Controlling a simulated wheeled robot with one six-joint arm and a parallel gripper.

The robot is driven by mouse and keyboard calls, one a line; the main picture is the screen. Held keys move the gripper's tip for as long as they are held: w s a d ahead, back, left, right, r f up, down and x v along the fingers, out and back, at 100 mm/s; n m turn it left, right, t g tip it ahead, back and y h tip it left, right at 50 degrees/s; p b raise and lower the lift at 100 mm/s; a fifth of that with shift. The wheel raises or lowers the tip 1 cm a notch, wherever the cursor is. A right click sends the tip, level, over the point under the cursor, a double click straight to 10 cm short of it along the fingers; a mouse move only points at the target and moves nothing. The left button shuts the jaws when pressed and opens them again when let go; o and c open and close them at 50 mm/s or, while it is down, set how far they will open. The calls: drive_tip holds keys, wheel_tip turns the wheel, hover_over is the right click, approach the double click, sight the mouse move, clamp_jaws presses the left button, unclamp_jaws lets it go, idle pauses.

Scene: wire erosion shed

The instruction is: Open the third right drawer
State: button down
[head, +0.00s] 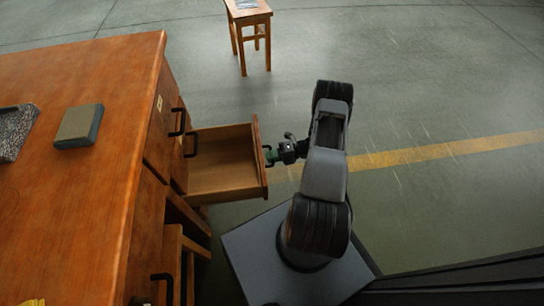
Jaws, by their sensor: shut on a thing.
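A wooden drawer (222,165) stands well out from the side of the orange-brown wooden desk (95,190), and its inside looks empty. Its front panel (261,160) faces right, toward my arm. My gripper (271,155) is at the outer side of that front panel, shut on the drawer's dark handle. The handle is mostly hidden by the fingers. Two other dark handles, an upper one (177,122) and another (190,145), show on the desk front behind the open drawer, and these drawers look closed.
A grey box-like block (79,126) and a speckled dark slab (14,130) lie on the desk top. Another dark handle (163,287) is at the lower desk front. A small wooden stool (249,22) stands at the back. The floor to the right is clear, with a yellow line (440,150).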

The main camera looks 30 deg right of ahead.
drive_tip(key=shift+s+a, duration=0.1)
drive_tip(key=shift+s, duration=0.1)
drive_tip(key=c, duration=1.2)
unclamp_jaws()
drive_tip(key=shift+w, duration=0.1)
drive_tip(key=shift+o, duration=0.2)
drive_tip(key=p+v, duration=0.2)
drive_tip(key=v, duration=1.2)
drive_tip(key=shift+w, duration=0.1)
